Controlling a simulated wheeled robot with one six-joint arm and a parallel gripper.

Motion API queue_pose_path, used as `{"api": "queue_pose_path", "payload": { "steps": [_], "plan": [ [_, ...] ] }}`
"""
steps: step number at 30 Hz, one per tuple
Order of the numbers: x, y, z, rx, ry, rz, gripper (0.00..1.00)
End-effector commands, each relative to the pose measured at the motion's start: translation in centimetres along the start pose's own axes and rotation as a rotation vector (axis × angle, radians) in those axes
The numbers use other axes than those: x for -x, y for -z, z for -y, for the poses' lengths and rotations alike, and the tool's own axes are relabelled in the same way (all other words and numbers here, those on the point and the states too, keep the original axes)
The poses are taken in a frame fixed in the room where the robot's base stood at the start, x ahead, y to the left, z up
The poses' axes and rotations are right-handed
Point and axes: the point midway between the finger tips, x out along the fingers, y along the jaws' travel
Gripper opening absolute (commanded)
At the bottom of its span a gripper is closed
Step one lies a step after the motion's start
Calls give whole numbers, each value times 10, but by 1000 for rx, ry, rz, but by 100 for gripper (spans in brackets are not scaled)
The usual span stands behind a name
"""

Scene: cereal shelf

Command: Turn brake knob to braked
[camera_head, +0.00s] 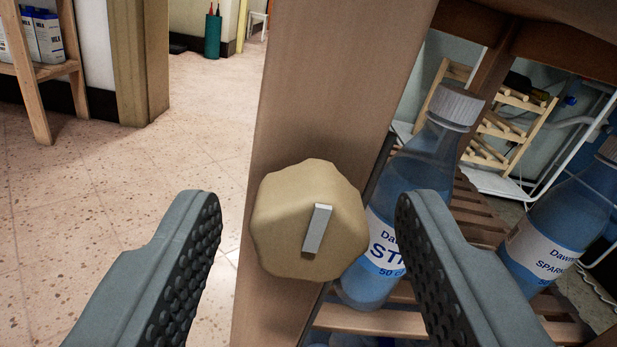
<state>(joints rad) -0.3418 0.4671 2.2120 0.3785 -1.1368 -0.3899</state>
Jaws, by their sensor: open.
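The brake knob (283,236) is a beige, lobed knob on the face of a brown wooden post (320,80). A light grey bar mark (317,230) on its front stands near upright, its top leaning slightly right. My gripper (308,215) is open, with one dark studded finger left of the knob and one right of it. The knob appears between the fingers in the picture, and neither finger visibly touches it. How far the fingertips are from it in depth I cannot tell. No part of the knob's front is hidden.
A blue water bottle (378,275) stands on a slatted shelf (400,320) just right of the post, partly behind my right finger. Another bottle (545,245) stands further right. Open tiled floor (150,190) lies left. A wooden rack with cartons (45,38) is at the upper left.

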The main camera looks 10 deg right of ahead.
Motion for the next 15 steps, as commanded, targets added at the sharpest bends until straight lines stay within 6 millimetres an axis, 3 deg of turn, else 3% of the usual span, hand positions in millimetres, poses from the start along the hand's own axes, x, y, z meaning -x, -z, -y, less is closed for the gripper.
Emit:
{"api": "queue_pose_path", "payload": {
  "steps": [11,15],
  "plan": [
    [-4,0,0,0,0,0,50],
    [-4,0,0,0,0,0,23]
  ]
}}
